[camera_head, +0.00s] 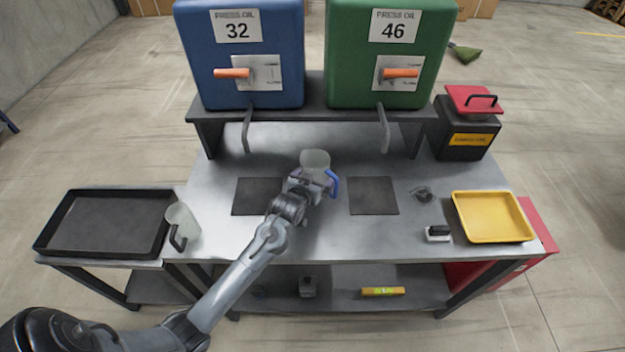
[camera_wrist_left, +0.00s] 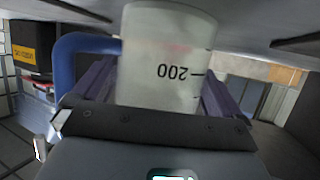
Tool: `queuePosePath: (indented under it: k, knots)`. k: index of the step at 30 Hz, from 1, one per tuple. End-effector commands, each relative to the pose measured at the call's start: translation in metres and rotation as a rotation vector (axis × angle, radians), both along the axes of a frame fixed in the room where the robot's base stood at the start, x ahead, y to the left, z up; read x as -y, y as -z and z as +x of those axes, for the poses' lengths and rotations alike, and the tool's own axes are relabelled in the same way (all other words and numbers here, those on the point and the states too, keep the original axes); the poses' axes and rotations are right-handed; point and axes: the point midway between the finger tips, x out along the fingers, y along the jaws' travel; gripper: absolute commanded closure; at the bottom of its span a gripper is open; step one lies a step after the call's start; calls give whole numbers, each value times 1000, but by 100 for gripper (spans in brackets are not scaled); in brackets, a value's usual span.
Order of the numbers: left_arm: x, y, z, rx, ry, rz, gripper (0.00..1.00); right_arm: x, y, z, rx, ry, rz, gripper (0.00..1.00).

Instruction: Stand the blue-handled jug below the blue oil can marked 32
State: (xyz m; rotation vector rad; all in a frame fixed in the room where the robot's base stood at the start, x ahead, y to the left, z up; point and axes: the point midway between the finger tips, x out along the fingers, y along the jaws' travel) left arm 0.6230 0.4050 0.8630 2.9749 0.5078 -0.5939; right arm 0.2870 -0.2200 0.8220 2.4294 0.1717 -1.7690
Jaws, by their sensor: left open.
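The blue-handled jug (camera_head: 315,160) is pale and translucent, upright near the table's middle, between the two dark mats; I cannot tell if it touches the table. Its blue handle points right. My left gripper (camera_head: 312,183) is open around the jug's near side. In the left wrist view the jug (camera_wrist_left: 165,60) sits between my fingers, its 200 mark upside down and its blue handle (camera_wrist_left: 68,65) at the left. The blue oil can marked 32 (camera_head: 240,75) stands on the rear shelf, its spout (camera_head: 247,130) hanging above the left dark mat (camera_head: 258,197). My right gripper is out of view.
A green oil can marked 46 (camera_head: 388,55) stands right, with another dark mat (camera_head: 373,196) below. A black-handled jug (camera_head: 181,222) stands beside a black tray (camera_head: 70,194) at left. A yellow tray (camera_head: 492,218) is at right. The left mat is largely clear.

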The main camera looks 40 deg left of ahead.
Motion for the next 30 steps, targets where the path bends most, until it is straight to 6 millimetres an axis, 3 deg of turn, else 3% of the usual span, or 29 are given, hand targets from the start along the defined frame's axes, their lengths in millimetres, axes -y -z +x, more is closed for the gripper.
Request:
queuePosePath:
  k: [8, 22, 26, 30]
  knots:
    - [7, -12, -19, 0, 1, 0, 0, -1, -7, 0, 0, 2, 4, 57]
    - [31, -43, -88, 1, 0, 0, 0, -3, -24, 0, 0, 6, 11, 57]
    - [37, -46, -100, -6, 4, -2, 0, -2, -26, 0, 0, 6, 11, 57]
    - [60, -33, -124, -101, 59, -19, 0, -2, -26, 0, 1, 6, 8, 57]
